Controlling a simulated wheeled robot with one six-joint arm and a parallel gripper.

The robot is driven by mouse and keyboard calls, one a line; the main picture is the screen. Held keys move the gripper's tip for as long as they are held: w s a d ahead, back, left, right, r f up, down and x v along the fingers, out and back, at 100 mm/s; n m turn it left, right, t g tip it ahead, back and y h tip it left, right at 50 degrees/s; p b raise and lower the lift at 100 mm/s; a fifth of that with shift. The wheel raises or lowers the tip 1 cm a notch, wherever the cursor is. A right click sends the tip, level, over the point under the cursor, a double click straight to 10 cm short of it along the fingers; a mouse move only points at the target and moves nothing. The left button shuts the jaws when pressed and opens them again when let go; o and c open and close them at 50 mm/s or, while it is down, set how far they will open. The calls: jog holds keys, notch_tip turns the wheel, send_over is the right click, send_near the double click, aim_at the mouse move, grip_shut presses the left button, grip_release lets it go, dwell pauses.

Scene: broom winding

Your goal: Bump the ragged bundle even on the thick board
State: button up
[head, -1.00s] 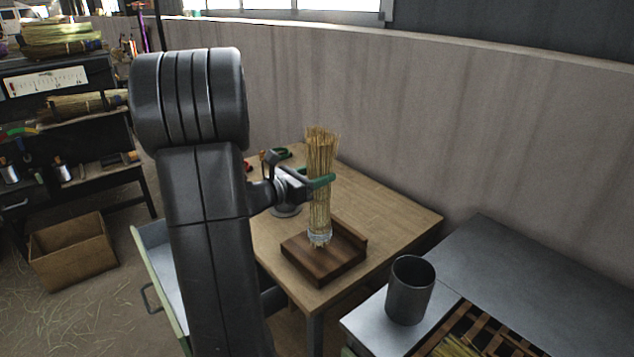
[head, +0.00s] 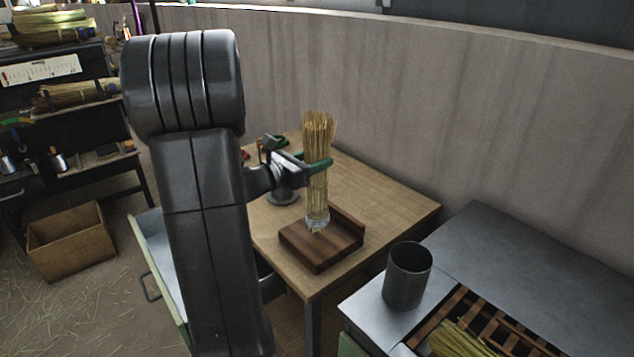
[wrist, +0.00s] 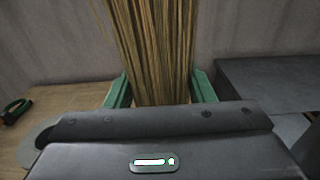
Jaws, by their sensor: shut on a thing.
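The bundle of straw (head: 317,190) stands upright over the thick dark board (head: 300,248) on the wooden table. A pale band wraps it near its lower end, and a few stalks stick out below the band. I cannot tell whether these touch the board. My gripper (head: 319,166) is shut on the bundle around its middle, with green fingers at its sides. In the wrist view the bundle (wrist: 152,50) rises between the two green fingers (wrist: 160,90); its lower end is hidden there.
The board has a raised lip along its right back edge. A dark metal cup (head: 407,275) stands on the grey bench at right, beside a slatted tray (head: 490,322) with straw. Green-handled pliers (wrist: 14,110) lie on the table. A cardboard box (head: 70,243) sits on the floor at left.

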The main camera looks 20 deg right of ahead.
aim_at(314, 177)
jog(key=shift+f+b, duration=2.45)
jog(key=shift+b, duration=0.6)
jog(key=shift+r, duration=0.1)
jog(key=shift+r+p, duration=0.85)
jog(key=shift+r, duration=1.65)
notch_tip(314, 177, down, 5)
jog(key=b, duration=0.6)
jog(key=shift+f+b, duration=0.2)
jog(key=shift+b, duration=0.1)
jog(key=shift+r+p, duration=1.2)
jog(key=shift+r, duration=1.5)
